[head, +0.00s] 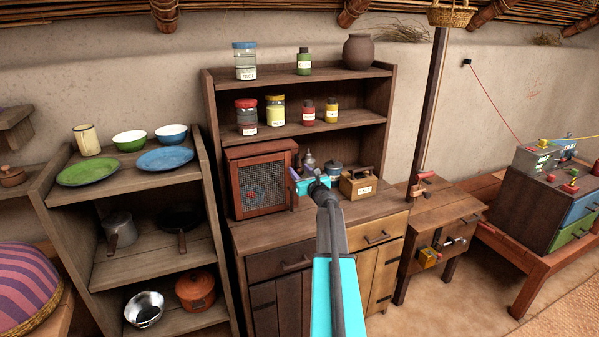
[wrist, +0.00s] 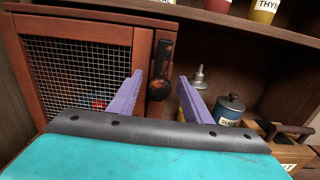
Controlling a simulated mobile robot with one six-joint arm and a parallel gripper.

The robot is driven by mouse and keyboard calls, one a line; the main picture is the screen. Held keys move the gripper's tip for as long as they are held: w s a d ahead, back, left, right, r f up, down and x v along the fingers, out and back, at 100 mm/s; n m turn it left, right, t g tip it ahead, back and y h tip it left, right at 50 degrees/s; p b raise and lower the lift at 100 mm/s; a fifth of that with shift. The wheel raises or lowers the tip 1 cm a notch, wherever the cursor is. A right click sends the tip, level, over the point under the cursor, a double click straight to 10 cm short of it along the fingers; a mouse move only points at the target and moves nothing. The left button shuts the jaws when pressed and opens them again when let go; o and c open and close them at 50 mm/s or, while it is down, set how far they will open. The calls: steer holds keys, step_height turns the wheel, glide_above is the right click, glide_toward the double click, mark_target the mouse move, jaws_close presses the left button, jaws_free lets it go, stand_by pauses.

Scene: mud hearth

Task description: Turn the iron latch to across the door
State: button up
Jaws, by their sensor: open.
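The small red-brown cabinet (head: 233,187) stands on the wooden counter, its mesh door facing me. In the wrist view the mesh door (wrist: 85,75) fills the left side and looks shut. The dark, rust-marked iron latch (wrist: 162,62) is on the wood at the door's right edge. It points roughly upright, with a round knob at its lower end. My gripper (wrist: 160,76) is open, its two purple fingers apart on either side of the latch in the picture. I cannot tell whether a finger touches it. In the head view my gripper (head: 306,186) is at the cabinet's right front edge.
A dark lidded canister (wrist: 231,109) and a wooden box (head: 358,185) with a handle stand right of the cabinet. A metal bottle-like item (wrist: 199,78) is behind the right finger. A shelf (head: 335,124) with jars runs above.

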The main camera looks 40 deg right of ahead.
steer(key=c, duration=1.1)
steer(key=shift+o, duration=0.2)
steer(key=shift+f+n+b, duration=0.1)
steer(key=shift+n+b, duration=0.3)
steer(key=shift+b, duration=0.45)
steer(key=n+b, duration=0.2)
steer(key=b, duration=0.1)
steer(key=shift+f, duration=0.15)
steer(key=n+b, duration=0.6)
steer(key=b, duration=0.3)
steer(key=shift+a+b, duration=0.1)
steer(key=shift+b, duration=0.25)
steer(key=n+b, duration=0.6)
steer(key=b, duration=0.2)
steer(key=shift+w+f, duration=0.1)
steer(key=n+b, duration=0.3)
steer(key=b, duration=0.1)
steer(key=shift+a, duration=0.1)
steer(key=shift+r, duration=0.2)
